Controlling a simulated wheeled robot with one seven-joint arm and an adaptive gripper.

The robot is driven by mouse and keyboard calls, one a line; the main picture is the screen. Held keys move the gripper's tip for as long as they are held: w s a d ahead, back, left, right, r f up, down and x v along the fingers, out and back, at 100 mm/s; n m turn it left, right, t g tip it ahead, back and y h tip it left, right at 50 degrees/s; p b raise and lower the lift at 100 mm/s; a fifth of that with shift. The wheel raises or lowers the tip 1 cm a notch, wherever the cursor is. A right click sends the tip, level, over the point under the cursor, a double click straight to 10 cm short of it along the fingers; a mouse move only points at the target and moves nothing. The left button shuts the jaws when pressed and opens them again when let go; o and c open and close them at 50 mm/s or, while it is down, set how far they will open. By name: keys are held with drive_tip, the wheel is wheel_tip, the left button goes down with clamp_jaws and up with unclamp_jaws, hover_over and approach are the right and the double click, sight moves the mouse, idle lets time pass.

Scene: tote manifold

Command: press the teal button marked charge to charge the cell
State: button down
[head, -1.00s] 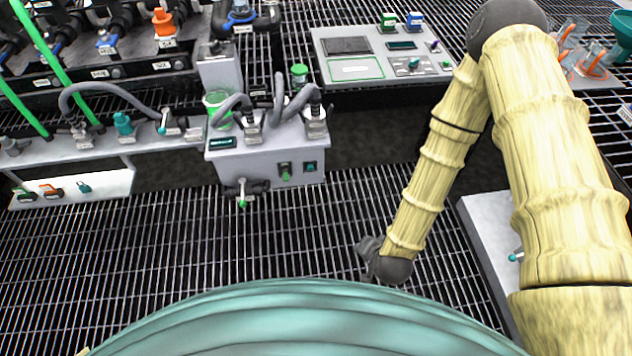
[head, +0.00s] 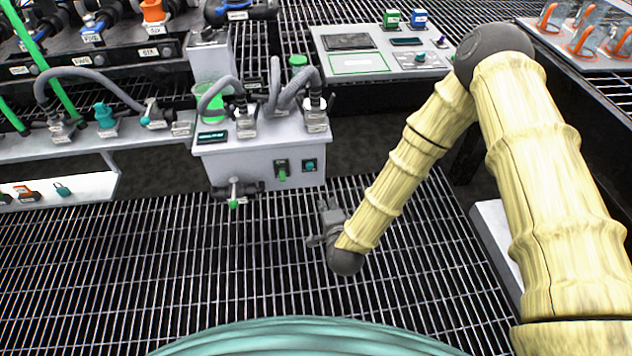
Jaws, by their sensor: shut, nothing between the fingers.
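A small teal button (head: 310,165) sits in a dark square plate on the front face of the grey box (head: 245,176), near its right edge. Its marking is too small to read. A clear vessel with green in it (head: 210,105) stands at the box's back left; I cannot tell if it is the cell. My gripper (head: 327,206) is shut and empty. In the picture it is just below and slightly right of the teal button, apart from the box's front. Its fingertips are small and dark, pointing toward the box.
A green switch (head: 282,171) is just left of the button, and a green-tipped valve (head: 233,194) hangs lower left. Grey hoses (head: 276,90) top the box. A control panel (head: 380,54) lies behind on the right. The grating (head: 150,265) in front is open.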

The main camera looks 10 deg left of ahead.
drive_tip(key=shift+w+a+m+t+b, duration=0.7)
drive_tip(key=shift+w+a+b, duration=0.15)
drive_tip(key=shift+w, duration=0.15)
drive_tip(key=shift+f, duration=0.1)
drive_tip(key=b, duration=0.4)
approach(310, 167)
drive_tip(key=w+f, duration=0.3)
drive_tip(key=w, duration=0.2)
drive_tip(key=shift+w+r+b, duration=0.2)
drive_tip(key=shift+w+b, duration=0.25)
drive_tip(key=shift+w, duration=0.45)
